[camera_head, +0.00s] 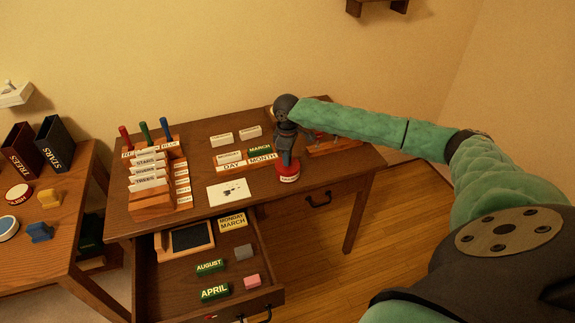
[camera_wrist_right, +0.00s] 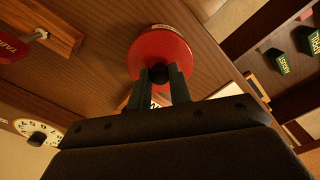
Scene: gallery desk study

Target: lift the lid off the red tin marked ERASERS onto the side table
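The red tin (camera_head: 288,172) stands near the front edge of the desk (camera_head: 225,207), with a white label on its front too small to read. My right gripper (camera_head: 286,153) points down over it. In the right wrist view the round red lid (camera_wrist_right: 160,48) has a dark knob (camera_wrist_right: 158,73) between my right fingertips (camera_wrist_right: 160,80), which appear to touch it on both sides. I see no gap between lid and tin. The side table (camera_head: 52,262) is at the far left. My left gripper is not in view.
A card rack (camera_head: 152,200) stands on the desk. The open drawer (camera_head: 172,290) below holds several word blocks.

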